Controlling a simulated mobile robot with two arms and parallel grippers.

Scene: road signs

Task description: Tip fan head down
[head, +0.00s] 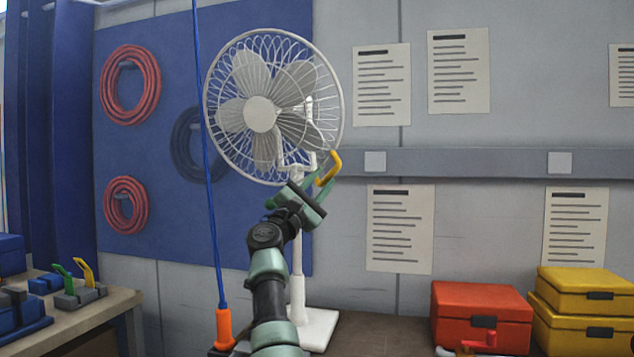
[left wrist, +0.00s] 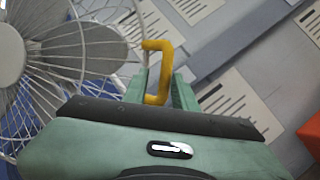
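A white standing fan (head: 260,114) rises in the middle of the head view, its round wire cage upright and facing forward, slightly left. Its cage also fills the left of the left wrist view (left wrist: 12,55). A yellow C-shaped handle (head: 329,167) sits at the cage's lower right; its joint to the fan is hidden. My left gripper (head: 318,179) is at this handle, in front of the fan's pole. In the left wrist view the handle (left wrist: 165,72) passes between the two green fingers, which appear closed on its lower end. My right gripper is not in view.
Red (head: 480,315) and yellow boxes (head: 585,290) stand at the lower right. A workbench (head: 100,310) with small tools is at the left. A blue cord (head: 208,170) with an orange end hangs left of my arm. Papers and a blue panel cover the wall behind.

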